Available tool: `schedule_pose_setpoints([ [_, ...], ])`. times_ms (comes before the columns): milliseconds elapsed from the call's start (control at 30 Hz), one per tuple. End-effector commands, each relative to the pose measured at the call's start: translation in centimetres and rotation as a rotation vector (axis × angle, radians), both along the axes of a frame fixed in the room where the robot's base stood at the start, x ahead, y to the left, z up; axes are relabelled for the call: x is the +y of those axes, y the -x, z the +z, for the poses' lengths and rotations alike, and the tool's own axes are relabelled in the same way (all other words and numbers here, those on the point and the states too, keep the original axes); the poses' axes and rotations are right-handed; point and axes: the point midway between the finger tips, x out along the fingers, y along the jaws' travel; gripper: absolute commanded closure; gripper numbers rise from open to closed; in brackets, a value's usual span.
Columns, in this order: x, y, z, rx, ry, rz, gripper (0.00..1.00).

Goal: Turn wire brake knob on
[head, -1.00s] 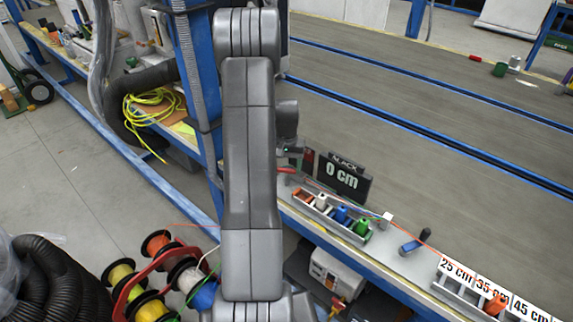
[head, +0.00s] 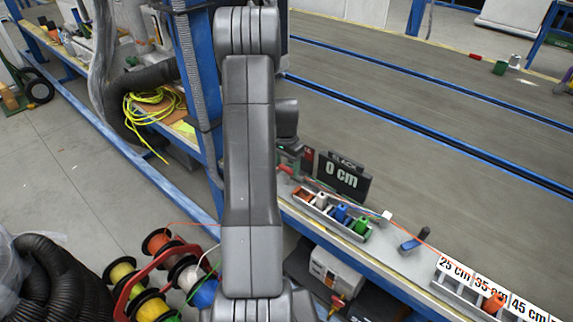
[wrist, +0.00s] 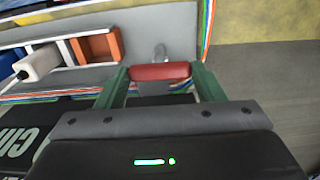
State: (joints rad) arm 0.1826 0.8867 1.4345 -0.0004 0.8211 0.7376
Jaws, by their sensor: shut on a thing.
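The wire brake knob shows as a red bar-shaped handle (wrist: 160,72) in the wrist view, in front of a small grey metal fitting (wrist: 160,53). My gripper (wrist: 158,74) has its two green fingers shut on the ends of the red handle. My gripper's green fingers are mostly hidden behind the arm there.
A black "0 cm" display (head: 343,177) stands close to the right of my gripper. A rack of coloured spools (head: 332,213) and a blue-handled lever (head: 413,242) sit along the bench. Thin coloured wires run along it. Wire reels (head: 160,275) stand at lower left.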

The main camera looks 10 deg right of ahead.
Motion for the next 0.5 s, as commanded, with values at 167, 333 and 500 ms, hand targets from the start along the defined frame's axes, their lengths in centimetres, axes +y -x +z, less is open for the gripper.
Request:
schedule_pose_setpoints([
  [167, -0.08, -0.12, 0.11, -0.004, 0.002, -0.005, 0.61],
  [333, -0.08, -0.13, 0.11, -0.005, 0.001, -0.005, 0.61],
  [500, -0.06, -0.11, 0.09, -0.003, 0.001, -0.005, 0.16],
])
